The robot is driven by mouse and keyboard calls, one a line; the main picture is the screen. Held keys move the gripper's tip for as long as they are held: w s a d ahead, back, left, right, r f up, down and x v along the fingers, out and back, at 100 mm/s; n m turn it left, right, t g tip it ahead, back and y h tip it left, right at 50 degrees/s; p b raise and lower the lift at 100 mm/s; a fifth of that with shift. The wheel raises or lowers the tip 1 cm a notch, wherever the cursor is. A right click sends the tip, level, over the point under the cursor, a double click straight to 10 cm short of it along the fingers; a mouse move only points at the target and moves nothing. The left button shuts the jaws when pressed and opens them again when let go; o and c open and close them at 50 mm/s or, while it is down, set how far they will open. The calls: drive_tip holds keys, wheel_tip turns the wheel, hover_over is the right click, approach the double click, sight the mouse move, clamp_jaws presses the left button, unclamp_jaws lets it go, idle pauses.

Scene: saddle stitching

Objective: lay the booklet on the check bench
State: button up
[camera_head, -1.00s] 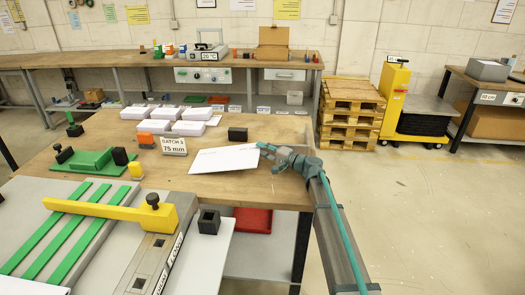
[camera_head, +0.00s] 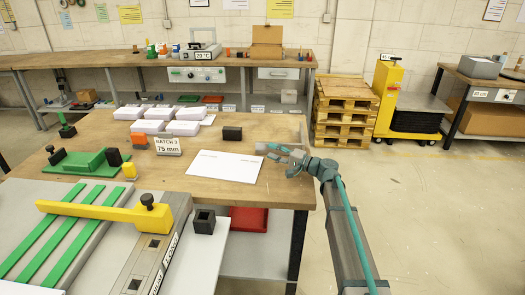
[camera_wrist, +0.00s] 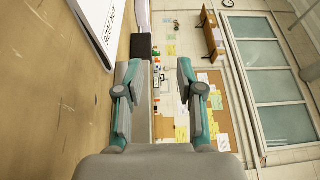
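The booklet (camera_head: 222,166), thin and white with a short line of print, lies flat on the wooden bench top (camera_head: 205,195). Part of it also shows in the wrist view (camera_wrist: 98,22), at the upper left. My gripper (camera_head: 268,150) is just off the booklet's right edge, low over the bench and apart from the booklet. In the wrist view my gripper (camera_wrist: 158,75) has its two fingers spread with nothing between them. No label naming the check bench can be read.
A black block (camera_head: 232,133) stands behind the booklet. A "BATCH 3 75 mm" sign (camera_head: 168,146), an orange block (camera_head: 138,138) and several white stacks (camera_head: 183,128) are to the left. A black open-topped cup (camera_head: 204,221) and yellow bar (camera_head: 95,212) are in front.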

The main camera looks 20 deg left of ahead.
drive_tip(key=shift+v, duration=2.1)
drive_tip(key=shift+r, duration=0.15)
